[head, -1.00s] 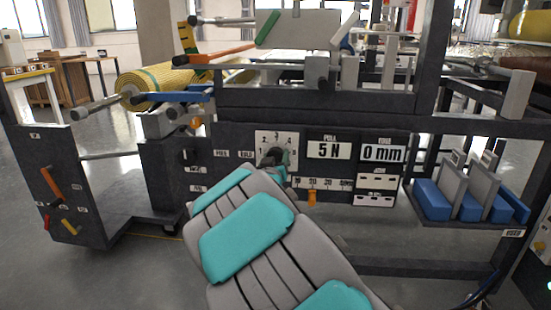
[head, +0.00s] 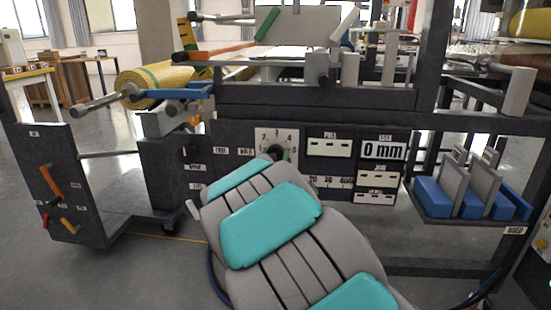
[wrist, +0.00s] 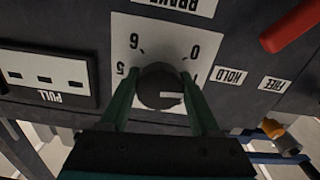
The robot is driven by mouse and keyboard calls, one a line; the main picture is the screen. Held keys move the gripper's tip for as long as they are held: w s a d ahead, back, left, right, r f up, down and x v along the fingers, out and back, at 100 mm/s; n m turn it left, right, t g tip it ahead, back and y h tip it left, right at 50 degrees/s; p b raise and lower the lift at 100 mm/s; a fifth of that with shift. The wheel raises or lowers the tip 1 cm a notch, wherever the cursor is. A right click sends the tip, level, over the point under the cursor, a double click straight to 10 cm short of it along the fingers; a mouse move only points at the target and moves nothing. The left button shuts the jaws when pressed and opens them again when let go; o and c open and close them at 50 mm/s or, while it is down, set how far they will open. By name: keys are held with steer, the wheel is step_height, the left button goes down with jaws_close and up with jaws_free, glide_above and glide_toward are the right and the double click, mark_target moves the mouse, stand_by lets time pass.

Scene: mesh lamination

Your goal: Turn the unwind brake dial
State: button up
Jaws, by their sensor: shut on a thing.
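The brake dial is a dark round knob (wrist: 160,87) on a white numbered plate (wrist: 158,45), seen upside down in the wrist view. A white mark on the knob points to the right of the picture, toward the right finger. The numbers 5, 6, 0 and part of a 1 show around it. My gripper (wrist: 160,80) has one green finger on each side of the knob and is shut on it. In the head view the plate (head: 290,137) shows above my arm, which hides most of the knob and the gripper.
A PULL display (head: 329,147) shows dashes, and an EDGE display (head: 382,149) reads 0 mm. HOLD (wrist: 230,76) and FREE labels sit beside the dial, with a red handle (wrist: 290,27) nearby. A yellow mesh roll (head: 155,82) is at the left; a blue-block shelf (head: 470,217) is at the right.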

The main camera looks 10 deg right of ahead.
steer(key=m+b, duration=0.1)
steer(key=m, duration=0.1)
steer(key=m+b, duration=0.2)
steer(key=m, duration=0.1)
steer(key=shift+a+f+m, duration=0.15)
steer(key=shift+m, duration=0.15)
steer(key=shift+m+b, duration=1.05)
steer(key=shift+m, duration=1.15)
steer(key=o, duration=1.4)
steer(key=shift+r, duration=0.2)
steer(key=shift+p+v, duration=0.3)
steer(key=shift+v, duration=3.6)
